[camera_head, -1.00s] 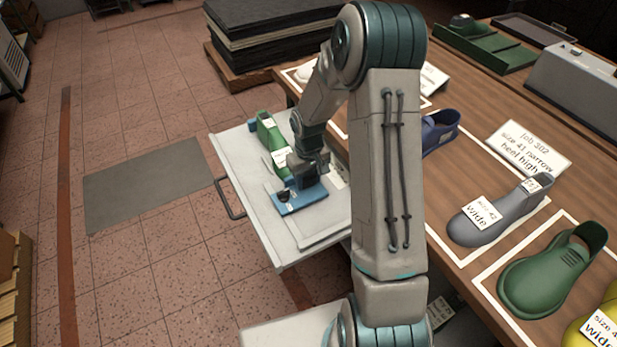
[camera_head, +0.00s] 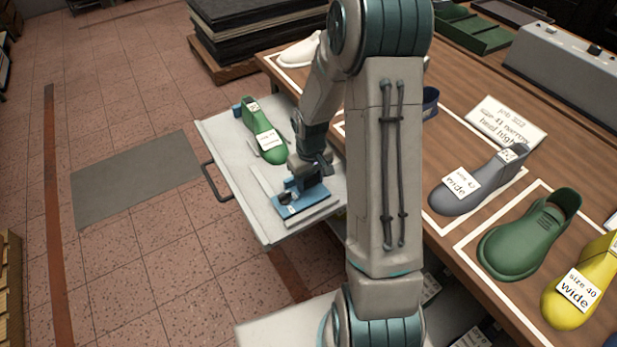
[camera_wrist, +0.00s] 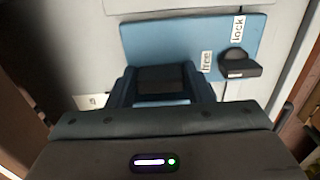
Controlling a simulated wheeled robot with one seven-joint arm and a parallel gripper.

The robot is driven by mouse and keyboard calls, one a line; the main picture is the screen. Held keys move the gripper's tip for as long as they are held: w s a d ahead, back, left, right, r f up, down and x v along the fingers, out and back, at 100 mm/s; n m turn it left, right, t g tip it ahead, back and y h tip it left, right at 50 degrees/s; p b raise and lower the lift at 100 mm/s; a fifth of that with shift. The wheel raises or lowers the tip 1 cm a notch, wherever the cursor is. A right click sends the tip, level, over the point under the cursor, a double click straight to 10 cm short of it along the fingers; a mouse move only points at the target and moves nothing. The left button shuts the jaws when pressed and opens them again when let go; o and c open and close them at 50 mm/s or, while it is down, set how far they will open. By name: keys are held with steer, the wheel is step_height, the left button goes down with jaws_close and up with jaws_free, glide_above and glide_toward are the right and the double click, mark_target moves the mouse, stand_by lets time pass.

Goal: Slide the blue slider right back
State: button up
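The blue slider (camera_head: 296,203) is a flat blue plate with an upright blue part, on a pale base in the pulled-out tray (camera_head: 224,155). In the wrist view the blue plate (camera_wrist: 165,42) carries labels "free" and "lock" and a black knob (camera_wrist: 238,64), which is beside the "free" label. My gripper (camera_head: 310,170) is down at the upright part of the slider. In the wrist view my gripper (camera_wrist: 163,85) is at the plate's near edge; dark blue sides flank a grey middle. Whether its fingers are closed on the slider is unclear.
A green shoe last (camera_head: 263,140) with a label lies in the tray behind the slider. The wooden bench (camera_head: 440,150) to the right holds grey (camera_head: 475,188), green (camera_head: 530,238) and yellow (camera_head: 580,285) lasts. Open floor lies left of the tray.

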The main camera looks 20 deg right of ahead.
steer(key=o, duration=0.3)
steer(key=shift+s+d, duration=0.1)
steer(key=shift+s, duration=0.1)
steer(key=shift+w, duration=0.1)
step_height(320, 180, up, 14)
steer(key=shift+f, duration=0.1)
stand_by(0.5)
steer(key=s+a+r+m+t, duration=0.1)
steer(key=s+r, duration=0.3)
steer(key=s, duration=0.5)
steer(key=s+a+r+m+t, duration=0.1)
steer(key=s+a+r, duration=0.3)
steer(key=s, duration=0.5)
steer(key=shift+s+r+m+t, duration=0.15)
steer(key=shift+r+m+t, duration=0.3)
steer(key=shift+r, duration=0.2)
